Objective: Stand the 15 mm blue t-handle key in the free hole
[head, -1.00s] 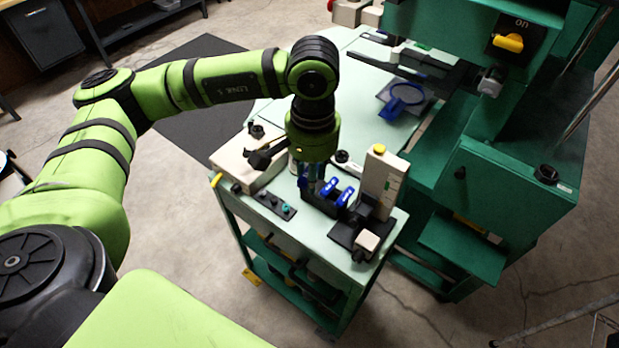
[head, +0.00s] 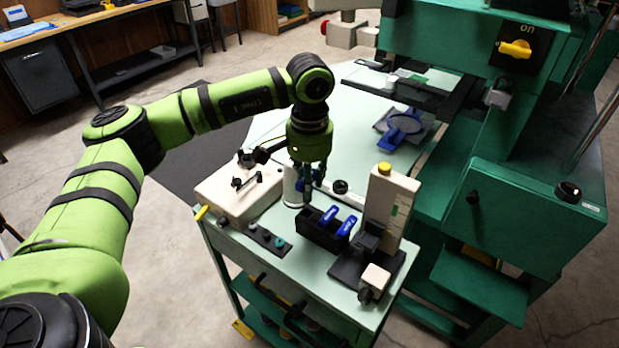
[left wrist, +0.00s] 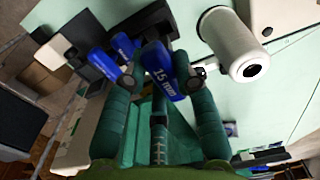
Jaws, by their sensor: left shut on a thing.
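My left gripper (head: 308,192) points down above the trolley top, just behind the black key rack (head: 312,232). In the left wrist view, its fingertips (left wrist: 160,78) are shut on the blue handle marked 15 mm (left wrist: 161,72). The key's shaft is hard to make out. The rack holds two other blue-handled keys, the left one (head: 328,215) and the right one (head: 347,227); their handles also show in the left wrist view, beyond the held handle. The free hole cannot be made out. My right gripper is not in view.
A white cylinder (head: 292,190) stands close beside the gripper. A tall cream gauge (head: 388,205) on a black base stands right of the rack. A cream box (head: 238,187) and a dark strip (head: 268,238) are to the left. The green machine (head: 530,215) rises at right.

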